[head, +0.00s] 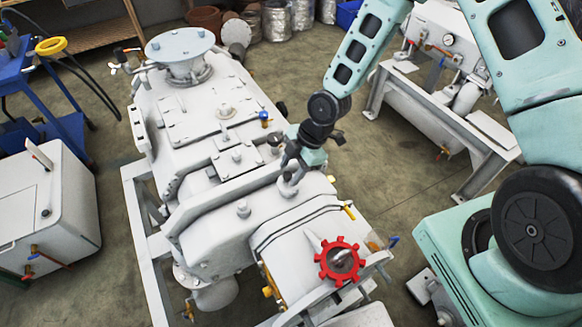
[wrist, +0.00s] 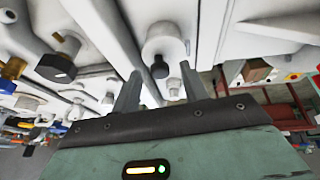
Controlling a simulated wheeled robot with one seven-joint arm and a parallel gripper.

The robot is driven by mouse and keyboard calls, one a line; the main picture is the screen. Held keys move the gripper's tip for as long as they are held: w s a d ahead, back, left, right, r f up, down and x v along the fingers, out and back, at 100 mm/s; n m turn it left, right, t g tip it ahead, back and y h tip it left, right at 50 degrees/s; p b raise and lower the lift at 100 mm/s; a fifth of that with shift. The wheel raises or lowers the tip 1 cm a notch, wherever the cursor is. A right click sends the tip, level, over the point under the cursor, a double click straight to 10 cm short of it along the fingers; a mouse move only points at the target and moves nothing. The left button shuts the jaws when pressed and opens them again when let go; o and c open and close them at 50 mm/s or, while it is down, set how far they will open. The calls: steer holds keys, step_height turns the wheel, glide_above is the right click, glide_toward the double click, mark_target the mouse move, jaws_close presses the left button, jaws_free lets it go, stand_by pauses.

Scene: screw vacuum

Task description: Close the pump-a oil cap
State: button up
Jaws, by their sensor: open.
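The white pump (head: 215,222) fills the middle of the head view. My gripper (head: 290,158) is low over its top, near a small dark round fitting (head: 274,140). In the wrist view my gripper (wrist: 160,76) is open, with its two grey fingers apart. A white round boss (wrist: 163,40) with a dark knob (wrist: 160,68) shows between and beyond the fingertips; I cannot tell whether they touch it. I cannot tell which of these is the oil cap.
A red handwheel (head: 339,259) is at the pump's front end. A white lifting ring (head: 287,187) stands close below my gripper. A blue-handled valve (head: 264,117) is nearby. A white cabinet (head: 45,215) stands left, and open floor (head: 395,190) lies right of the pump.

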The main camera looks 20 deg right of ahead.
steer(key=shift+a+f, duration=0.1)
steer(key=shift+f, duration=0.15)
jaws_close()
steer(key=shift+w+a+f+g+p, duration=0.1)
steer(key=shift+w+f+g+p, duration=0.15)
steer(key=shift+g+p, duration=0.35)
jaws_free()
steer(key=shift+r, duration=0.1)
steer(key=b+v, duration=0.2)
steer(key=v, duration=1.5)
steer(key=shift+r+b, duration=0.2)
steer(key=shift+b, duration=0.1)
